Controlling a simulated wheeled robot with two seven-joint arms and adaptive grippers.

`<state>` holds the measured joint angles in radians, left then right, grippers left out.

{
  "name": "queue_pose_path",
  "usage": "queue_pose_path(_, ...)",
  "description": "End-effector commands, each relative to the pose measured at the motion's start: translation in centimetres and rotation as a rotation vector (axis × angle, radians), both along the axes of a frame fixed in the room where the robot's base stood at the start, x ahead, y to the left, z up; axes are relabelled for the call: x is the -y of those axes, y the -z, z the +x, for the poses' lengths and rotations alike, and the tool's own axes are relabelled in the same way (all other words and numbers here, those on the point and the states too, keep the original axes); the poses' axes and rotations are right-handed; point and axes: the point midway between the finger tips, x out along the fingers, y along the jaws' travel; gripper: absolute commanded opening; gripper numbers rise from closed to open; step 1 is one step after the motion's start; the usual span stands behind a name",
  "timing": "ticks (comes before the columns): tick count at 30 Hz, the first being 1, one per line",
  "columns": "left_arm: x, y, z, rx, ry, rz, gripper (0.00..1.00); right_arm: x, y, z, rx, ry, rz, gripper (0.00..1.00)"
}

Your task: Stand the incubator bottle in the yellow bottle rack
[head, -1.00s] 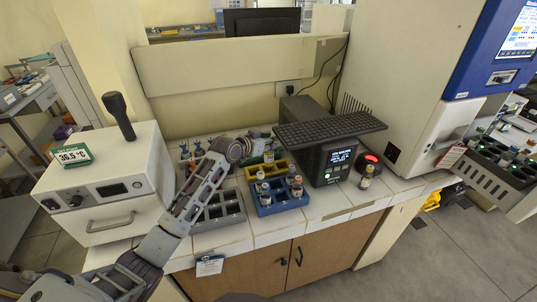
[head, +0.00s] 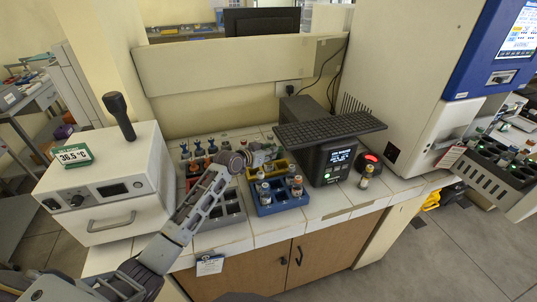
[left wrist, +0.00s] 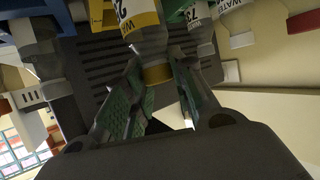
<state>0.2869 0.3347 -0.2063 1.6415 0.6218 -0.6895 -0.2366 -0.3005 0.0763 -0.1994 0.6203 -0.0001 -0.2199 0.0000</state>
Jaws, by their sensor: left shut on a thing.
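My left gripper (head: 268,154) reaches in from the left, low over the yellow bottle rack (head: 284,170) on the bench. It is shut on a bottle with a yellow label (left wrist: 135,18). In the left wrist view the bottle's neck end lies between the two fingers (left wrist: 158,98). In the head view the gripper largely hides the bottle and part of the rack, so I cannot tell whether the bottle is seated in a slot. My right gripper is not in view.
A blue rack (head: 281,207) with several bottles stands in front of the yellow one. A grey rack (head: 218,222) is at its left, below my arm. Several blue-and-orange-topped bottles (head: 198,148) stand behind.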

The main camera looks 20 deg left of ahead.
Motion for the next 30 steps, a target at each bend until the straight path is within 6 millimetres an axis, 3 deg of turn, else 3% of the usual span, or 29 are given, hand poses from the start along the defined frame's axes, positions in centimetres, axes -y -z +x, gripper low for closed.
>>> queue_pose_path(4,0.00,1.07,-0.03,0.000,0.000,0.000,0.00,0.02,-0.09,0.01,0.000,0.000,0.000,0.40)
queue_pose_path(11,-0.02,1.21,-0.03,0.000,-0.001,0.001,0.00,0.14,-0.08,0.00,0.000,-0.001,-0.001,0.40)
queue_pose_path(12,-0.01,1.24,-0.04,-0.001,0.000,0.001,0.28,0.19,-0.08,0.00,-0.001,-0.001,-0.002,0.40)
queue_pose_path(17,-0.02,1.24,-0.04,0.000,-0.001,0.002,0.48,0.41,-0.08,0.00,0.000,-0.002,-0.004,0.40)
queue_pose_path(30,-0.10,1.14,-0.19,0.000,-0.001,0.001,0.49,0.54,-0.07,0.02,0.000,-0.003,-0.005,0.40)
